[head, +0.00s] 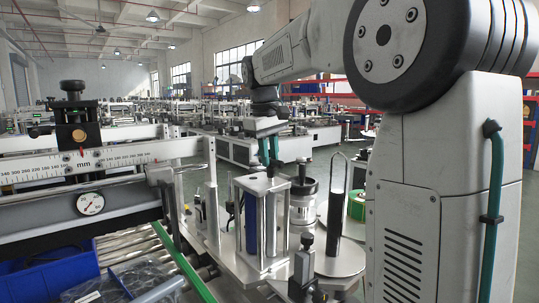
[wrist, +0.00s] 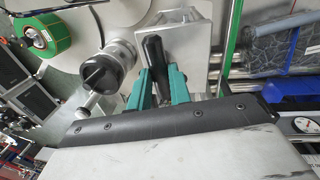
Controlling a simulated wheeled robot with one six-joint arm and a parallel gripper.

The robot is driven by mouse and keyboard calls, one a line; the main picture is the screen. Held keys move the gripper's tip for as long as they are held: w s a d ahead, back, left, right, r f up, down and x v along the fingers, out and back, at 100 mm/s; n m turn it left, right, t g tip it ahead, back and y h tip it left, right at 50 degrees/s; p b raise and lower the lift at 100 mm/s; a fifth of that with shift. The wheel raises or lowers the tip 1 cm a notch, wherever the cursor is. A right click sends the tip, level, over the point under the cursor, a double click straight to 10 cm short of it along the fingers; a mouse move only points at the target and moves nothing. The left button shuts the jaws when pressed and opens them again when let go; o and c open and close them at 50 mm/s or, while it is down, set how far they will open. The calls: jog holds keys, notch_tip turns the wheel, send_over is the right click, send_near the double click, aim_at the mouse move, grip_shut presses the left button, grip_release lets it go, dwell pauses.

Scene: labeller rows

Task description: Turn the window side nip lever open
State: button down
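A black lever handle (wrist: 153,48) stands on a grey metal nip block (wrist: 185,32) in the wrist view. My gripper (wrist: 157,76) has its teal fingers on either side of the handle's lower part. Whether the fingers press on the handle or stand just clear of it, I cannot tell. In the head view my gripper (head: 268,150) points down close above the top plate of the nip unit (head: 262,184), its fingers a little apart. The handle is hard to make out there, between and behind the fingers.
A black knob (wrist: 98,70) on a silver collar is close left of my gripper in the wrist view. In the head view, a ruler bar (head: 125,155) and dial gauge (head: 90,204) lie left. A round plate (head: 340,262) with a black post (head: 335,205) stands right.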

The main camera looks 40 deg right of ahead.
aim_at(272, 160)
dwell(0.3)
jog(key=n, duration=0.6)
jog(key=shift+s+n+t, duration=0.1)
jog(key=shift+n+t, duration=0.3)
jog(key=n, duration=0.3)
jog(key=n+y, duration=0.1)
jog(key=n, duration=0.2)
jog(key=shift+s+t, duration=0.1)
jog(key=shift+t, duration=0.2)
jog(key=shift+n, duration=0.4)
jog(key=c, duration=1.3)
grip_release()
jog(key=r, duration=0.5)
jog(key=s+r, duration=0.1)
jog(key=r, duration=0.1)
jog(key=shift+a+r, duration=0.1)
jog(key=shift+r, duration=0.3)
